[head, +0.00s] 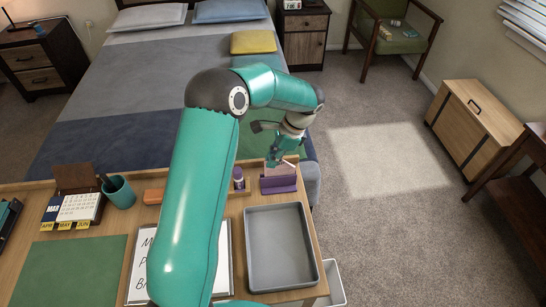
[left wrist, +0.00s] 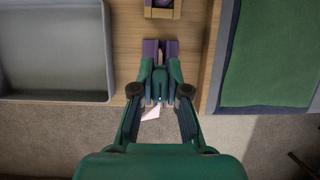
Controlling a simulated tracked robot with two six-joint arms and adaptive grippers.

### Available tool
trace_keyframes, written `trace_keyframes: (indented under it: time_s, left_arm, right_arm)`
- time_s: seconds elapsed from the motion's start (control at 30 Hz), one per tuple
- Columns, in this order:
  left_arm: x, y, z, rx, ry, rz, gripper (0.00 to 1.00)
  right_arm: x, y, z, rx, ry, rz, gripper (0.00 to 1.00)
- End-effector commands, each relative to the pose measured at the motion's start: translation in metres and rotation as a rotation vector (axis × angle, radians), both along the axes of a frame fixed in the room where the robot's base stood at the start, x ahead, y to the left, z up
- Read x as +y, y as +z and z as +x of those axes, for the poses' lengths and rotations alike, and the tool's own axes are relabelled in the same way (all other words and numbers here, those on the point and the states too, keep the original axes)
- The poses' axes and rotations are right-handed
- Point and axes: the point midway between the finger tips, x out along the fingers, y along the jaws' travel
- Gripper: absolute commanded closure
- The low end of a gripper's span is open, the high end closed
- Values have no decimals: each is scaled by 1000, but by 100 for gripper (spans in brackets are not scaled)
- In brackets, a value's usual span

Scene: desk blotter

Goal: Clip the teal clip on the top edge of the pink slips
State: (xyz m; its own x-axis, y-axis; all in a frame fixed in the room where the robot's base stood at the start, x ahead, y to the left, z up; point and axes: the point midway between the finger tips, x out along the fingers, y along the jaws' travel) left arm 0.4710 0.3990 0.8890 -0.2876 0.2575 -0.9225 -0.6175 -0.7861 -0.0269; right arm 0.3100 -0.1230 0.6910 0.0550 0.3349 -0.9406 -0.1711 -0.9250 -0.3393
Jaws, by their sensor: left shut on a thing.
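My left gripper (head: 274,158) is above the purple holder (head: 279,185) near the right end of the desk. The pink slips (head: 285,171) stand upright in this holder. In the left wrist view, the fingers (left wrist: 160,68) are shut on the teal clip (left wrist: 160,82), with the holder (left wrist: 150,47) just beyond. A pale pink corner of the slips (left wrist: 151,113) shows below the clip. The clip is over or at the slips' top edge; the fingers hide whether its jaws straddle the paper. My right gripper is not in view.
A teal cup (head: 119,192) and a desk calendar (head: 77,207) stand further left. The desk's right edge is close to the holder, with carpet beyond.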

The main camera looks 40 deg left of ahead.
Motion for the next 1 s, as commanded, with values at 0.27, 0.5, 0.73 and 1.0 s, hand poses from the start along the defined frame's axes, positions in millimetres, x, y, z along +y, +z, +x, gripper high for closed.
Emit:
trace_keyframes:
  time_s: [0.27,0.5,0.73,1.0]
  left_arm:
    - [0,0,0,0,0,0,57]
    - [0,0,0,0,0,0,57]
    - [-5,19,7,-2,-1,2,57]
    - [-19,67,23,-5,-2,0,57]
  right_arm:
    - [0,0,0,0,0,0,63]
    - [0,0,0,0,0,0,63]
    - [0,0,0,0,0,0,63]
    - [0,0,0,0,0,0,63]
